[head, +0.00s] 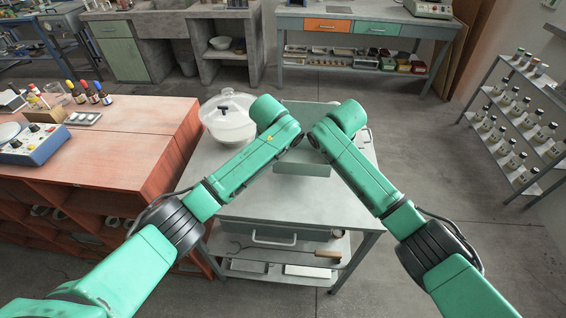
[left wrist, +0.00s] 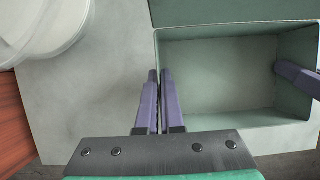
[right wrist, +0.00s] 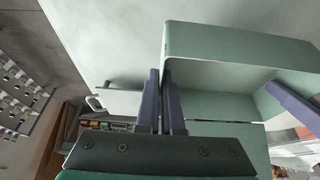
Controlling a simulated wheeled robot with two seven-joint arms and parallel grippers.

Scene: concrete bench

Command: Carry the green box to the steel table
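The green box (head: 302,168) is open-topped and empty, at the grey metal table (head: 270,207) in front of me. In the head view my forearms and wrists hide much of it and both gripper tips. In the left wrist view my left gripper (left wrist: 160,78) has its fingers close together on either side of the box's left wall. In the right wrist view my right gripper (right wrist: 162,78) has its fingers close together at the box's opposite wall. I cannot tell whether the box rests on the tabletop or hangs just above it.
A pale lidded pot (head: 229,124) stands left of the box. A red-brown wooden bench (head: 140,145) is on the left. A grey bench (head: 368,17) with orange and green drawers is at the back. A bottle rack (head: 515,110) stands right. Floor on the right is clear.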

